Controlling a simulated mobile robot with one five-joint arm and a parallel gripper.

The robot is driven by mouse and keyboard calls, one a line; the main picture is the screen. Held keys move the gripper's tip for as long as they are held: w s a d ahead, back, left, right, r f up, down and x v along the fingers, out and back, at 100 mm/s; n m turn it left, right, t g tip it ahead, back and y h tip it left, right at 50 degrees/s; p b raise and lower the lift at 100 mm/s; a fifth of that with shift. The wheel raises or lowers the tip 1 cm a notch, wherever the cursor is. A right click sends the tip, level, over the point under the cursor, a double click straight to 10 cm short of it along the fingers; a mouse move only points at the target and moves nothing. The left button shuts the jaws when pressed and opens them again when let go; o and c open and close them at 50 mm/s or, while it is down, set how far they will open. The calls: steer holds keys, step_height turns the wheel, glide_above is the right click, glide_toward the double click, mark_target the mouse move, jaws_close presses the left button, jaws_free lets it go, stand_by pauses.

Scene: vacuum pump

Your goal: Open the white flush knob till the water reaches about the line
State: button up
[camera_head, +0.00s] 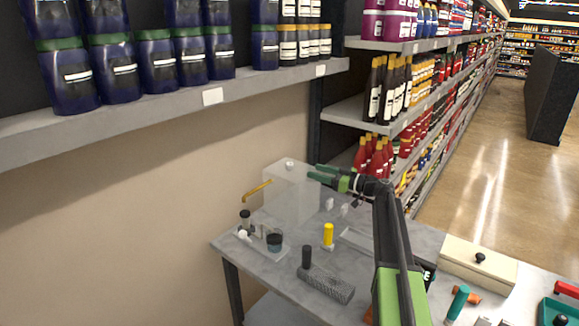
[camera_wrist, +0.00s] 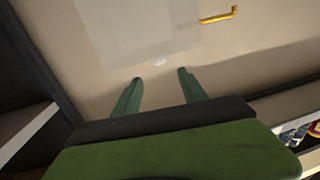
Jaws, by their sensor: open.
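A pale, see-through box-like tank (camera_head: 292,195) stands at the back of the grey table, with a small white knob (camera_head: 290,164) on top. A yellow bent spout (camera_head: 257,190) sticks out at its left. In the wrist view the tank (camera_wrist: 135,28), knob (camera_wrist: 160,62) and spout (camera_wrist: 219,16) also show. My gripper (camera_head: 317,173) is open and empty, right of the knob in the head view. In the wrist view its green fingertips (camera_wrist: 160,76) point toward the knob, which lies just beyond the gap between them. No water or line can be made out.
On the grey table (camera_head: 285,284) stand a dark cup (camera_head: 275,241), a yellow-topped piece (camera_head: 328,234), a grey block with a black handle (camera_head: 327,284) and a cream box (camera_head: 478,262). A shelf of dark jars (camera_head: 200,96) overhangs at left.

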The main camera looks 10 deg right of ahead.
mark_target(290, 163)
steer(key=x, duration=1.2)
steer(key=shift+w+a, duration=0.1)
jaws_close()
